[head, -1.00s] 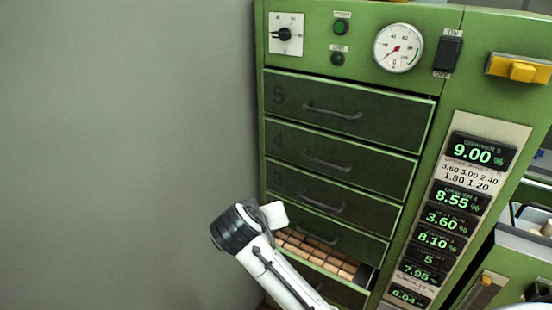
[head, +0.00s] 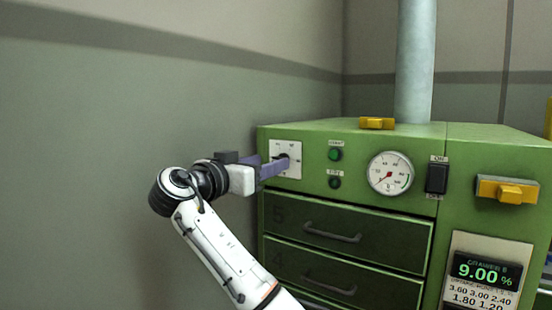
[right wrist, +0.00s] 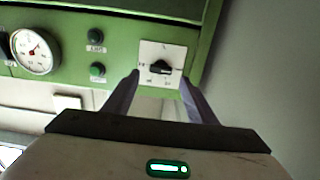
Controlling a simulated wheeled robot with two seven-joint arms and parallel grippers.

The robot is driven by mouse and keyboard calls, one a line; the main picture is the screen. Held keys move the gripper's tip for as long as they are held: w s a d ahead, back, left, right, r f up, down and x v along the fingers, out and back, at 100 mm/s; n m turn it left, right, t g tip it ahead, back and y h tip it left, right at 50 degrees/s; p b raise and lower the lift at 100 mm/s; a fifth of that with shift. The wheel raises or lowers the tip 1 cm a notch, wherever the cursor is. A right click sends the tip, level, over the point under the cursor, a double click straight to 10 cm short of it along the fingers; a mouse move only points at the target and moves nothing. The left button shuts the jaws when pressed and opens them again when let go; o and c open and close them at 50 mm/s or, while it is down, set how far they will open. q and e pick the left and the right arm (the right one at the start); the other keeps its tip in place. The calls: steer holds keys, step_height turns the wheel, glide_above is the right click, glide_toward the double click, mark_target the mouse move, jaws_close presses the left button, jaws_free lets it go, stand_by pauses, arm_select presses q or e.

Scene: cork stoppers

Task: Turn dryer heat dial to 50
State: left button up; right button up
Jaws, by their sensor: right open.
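The heat dial is a black knob on a white square plate (head: 296,171) at the upper left of the green dryer front; my gripper partly covers it in the head view. The black knob (right wrist: 161,68) shows clearly in the right wrist view, with marks around it too small to read. My right gripper (head: 274,166) is level with the dial in the head view. In the right wrist view my gripper (right wrist: 160,80) is open, its two purple fingers on either side of the knob. I cannot tell whether they touch it. My left gripper is not in view.
Right of the dial are two green buttons (head: 335,154), a round gauge (head: 390,173), a black switch (head: 437,179) and a yellow handle (head: 507,190). Closed drawers (head: 346,232) lie below. A grey wall (head: 90,150) stands to the left.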

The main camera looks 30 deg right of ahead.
steer(key=x, duration=0.4)
steer(key=shift+w+d+p, duration=0.15)
steer(key=shift+d+p, duration=0.15)
steer(key=shift+p, duration=0.05)
steer(key=shift+c, duration=0.3)
steer(key=shift+f, duration=0.1)
steer(key=c, duration=1)
